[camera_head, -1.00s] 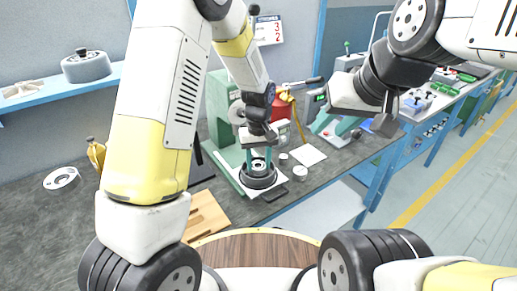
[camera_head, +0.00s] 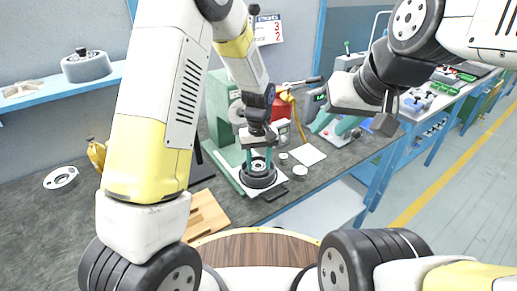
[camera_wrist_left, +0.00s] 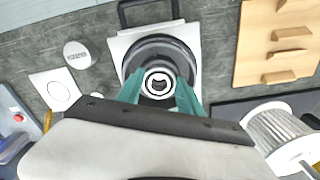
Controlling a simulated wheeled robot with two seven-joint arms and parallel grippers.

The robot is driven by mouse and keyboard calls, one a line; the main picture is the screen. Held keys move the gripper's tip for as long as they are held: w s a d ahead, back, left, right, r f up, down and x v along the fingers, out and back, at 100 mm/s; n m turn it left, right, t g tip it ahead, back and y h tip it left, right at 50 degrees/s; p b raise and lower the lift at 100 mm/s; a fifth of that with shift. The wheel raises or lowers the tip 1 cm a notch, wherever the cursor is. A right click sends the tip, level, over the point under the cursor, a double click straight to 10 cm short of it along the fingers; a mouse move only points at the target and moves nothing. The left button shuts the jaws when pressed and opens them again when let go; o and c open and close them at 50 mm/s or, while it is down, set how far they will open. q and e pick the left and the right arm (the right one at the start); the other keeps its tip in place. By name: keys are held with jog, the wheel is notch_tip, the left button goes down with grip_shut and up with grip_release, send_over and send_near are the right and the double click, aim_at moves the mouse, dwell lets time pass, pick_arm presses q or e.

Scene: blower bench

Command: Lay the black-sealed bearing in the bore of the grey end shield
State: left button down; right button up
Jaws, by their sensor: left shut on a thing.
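In the left wrist view, the black-sealed bearing (camera_wrist_left: 158,84), a bright ring with a dark seal, is between the teal fingertips of my left gripper (camera_wrist_left: 160,92). In the head view my left gripper (camera_head: 259,163) points down, shut on the bearing, at the dark grey round end shield (camera_head: 259,181). The end shield also shows in the left wrist view (camera_wrist_left: 160,48), with the bearing over its middle. The fingers and bearing hide the bore, so I cannot tell whether the bearing is seated. My right gripper (camera_head: 335,124) is apart from these, its teal fingers spread and empty.
The end shield stands on a pale plate at the green press (camera_head: 222,115). A small round tin (camera_head: 300,172), a white sheet (camera_head: 308,154) and a wooden rack (camera_head: 206,215) are near. A light ring part (camera_head: 61,178) lies at the left on the bench.

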pick_arm(q)
jog(key=c, duration=0.7)
grip_release()
jog(key=shift+r, duration=3.85)
jog(key=shift+r, duration=0.1)
jog(key=s+a+r+m+t, duration=0.1)
jog(key=s+a+r+t, duration=0.1)
jog(key=s+a+r, duration=0.2)
jog(key=s+a+r+m+t+h, duration=0.1)
jog(key=s+a+r+t, duration=0.1)
jog(key=s+a+r, duration=0.3)
jog(key=s+a+r+t+h, duration=0.1)
jog(key=s+a+r, duration=0.4)
jog(key=s+r, duration=0.5)
jog(key=shift+s+a+m+t, duration=0.15)
jog(key=shift+s+m+t, duration=0.2)
jog(key=shift+t, duration=0.25)
